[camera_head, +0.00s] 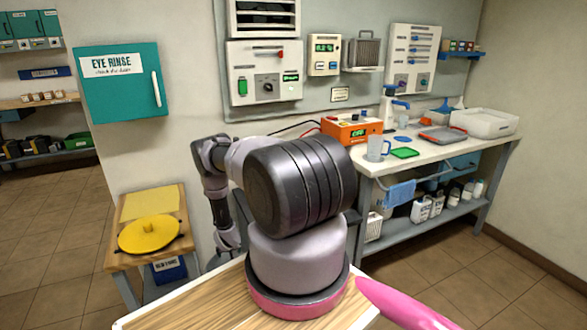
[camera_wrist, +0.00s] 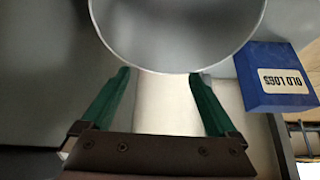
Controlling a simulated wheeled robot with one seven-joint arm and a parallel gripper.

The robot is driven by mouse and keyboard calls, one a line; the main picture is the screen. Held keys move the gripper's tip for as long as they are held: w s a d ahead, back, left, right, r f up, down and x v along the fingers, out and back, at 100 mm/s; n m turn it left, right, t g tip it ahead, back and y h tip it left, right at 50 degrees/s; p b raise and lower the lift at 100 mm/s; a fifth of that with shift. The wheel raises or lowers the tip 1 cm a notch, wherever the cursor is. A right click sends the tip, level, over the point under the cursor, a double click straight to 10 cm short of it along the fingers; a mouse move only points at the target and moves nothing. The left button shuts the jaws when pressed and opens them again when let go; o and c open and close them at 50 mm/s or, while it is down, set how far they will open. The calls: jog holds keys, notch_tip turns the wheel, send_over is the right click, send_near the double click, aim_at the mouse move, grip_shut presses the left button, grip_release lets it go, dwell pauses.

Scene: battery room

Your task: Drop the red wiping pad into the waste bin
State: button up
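In the wrist view my gripper (camera_wrist: 160,76) has its two green fingers well apart, with no pad visible between them. Just past the fingertips is a round, pale grey, open-topped vessel (camera_wrist: 180,30), which looks like the waste bin. A pale surface shows between the fingers; I cannot tell if it is the vessel's wall. In the head view my arm's wrist end hangs low beside the small wooden table, and the fingers cannot be made out. I cannot pick out the red wiping pad for certain; a flat grey and red item (camera_head: 443,134) lies on the right-hand bench.
A blue "OLD LOGS" box (camera_wrist: 278,78) is right of the vessel; it also shows under the small wooden table (camera_head: 133,263). A yellow knobbed disc (camera_head: 149,234) lies on that table. The bench (camera_head: 455,155) holds a jug (camera_head: 377,148), a green pad (camera_head: 404,153) and a white tub (camera_head: 484,123).

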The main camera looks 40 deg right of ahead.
jog(key=shift+r, duration=0.1)
jog(key=v, duration=1)
jog(key=shift+s+r, duration=0.2)
jog(key=shift+r, duration=0.05)
jog(key=shift+a, duration=0.1)
